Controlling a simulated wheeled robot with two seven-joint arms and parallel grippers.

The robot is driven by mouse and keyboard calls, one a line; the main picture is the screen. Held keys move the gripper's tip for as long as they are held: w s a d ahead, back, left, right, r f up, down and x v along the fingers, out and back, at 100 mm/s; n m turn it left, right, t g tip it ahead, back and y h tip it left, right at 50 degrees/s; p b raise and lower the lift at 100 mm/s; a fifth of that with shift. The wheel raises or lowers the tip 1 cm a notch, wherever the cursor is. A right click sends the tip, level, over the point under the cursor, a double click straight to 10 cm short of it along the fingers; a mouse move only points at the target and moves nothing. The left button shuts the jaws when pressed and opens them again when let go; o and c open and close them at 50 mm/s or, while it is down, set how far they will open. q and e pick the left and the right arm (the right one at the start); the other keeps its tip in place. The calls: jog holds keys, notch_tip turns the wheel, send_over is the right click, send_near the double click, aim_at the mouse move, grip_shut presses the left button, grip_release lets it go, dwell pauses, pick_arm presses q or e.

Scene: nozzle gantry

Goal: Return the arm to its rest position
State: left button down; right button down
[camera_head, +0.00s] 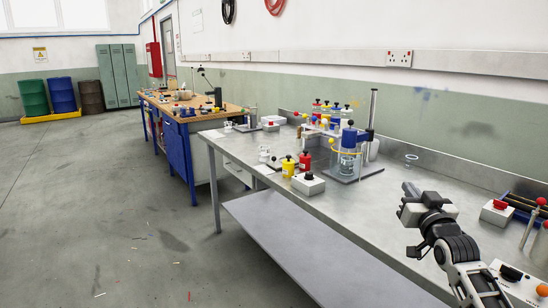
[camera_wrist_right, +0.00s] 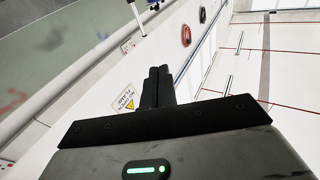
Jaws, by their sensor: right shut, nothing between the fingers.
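My right gripper (camera_head: 411,189) is at the lower right of the head view, raised over the front of the metal bench (camera_head: 375,215). Its fingers point up and away from the bench top. In the right wrist view its two dark fingers (camera_wrist_right: 158,86) lie side by side, shut with nothing between them. That view looks toward the wall and a warning sign (camera_wrist_right: 124,101), with no bench objects near the fingers. My left gripper is not in view.
A glass vessel on a stand (camera_head: 346,155), a yellow pot (camera_head: 288,168) and a grey box with a black knob (camera_head: 308,184) stand left of the gripper. A box with a red button (camera_head: 497,213) is to its right. Open floor (camera_head: 110,210) lies left.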

jog(key=s+a+f+n+g, duration=0.2)
jog(key=s+f, duration=0.2)
jog(key=f, duration=0.4)
jog(key=s+a+f+n+g, duration=0.2)
jog(key=s+f, duration=0.1)
jog(key=f, duration=0.5)
jog(key=s+a+f+g+y, duration=0.1)
jog(key=s+a+f, duration=0.3)
jog(key=s, duration=0.6)
jog(key=s+a+f+g+y, duration=0.1)
jog(key=s+a+f, duration=0.4)
jog(key=s, duration=0.5)
jog(key=s+a+f+g+y, duration=0.1)
jog(key=s+a+f+g, duration=0.2)
jog(key=s, duration=0.8)
notch_tip(320, 180, down, 3)
jog(key=shift+a+r+m, duration=0.15)
jog(key=shift+a+m, duration=0.25)
jog(key=shift+a, duration=0.4)
jog(key=shift+s, duration=0.1)
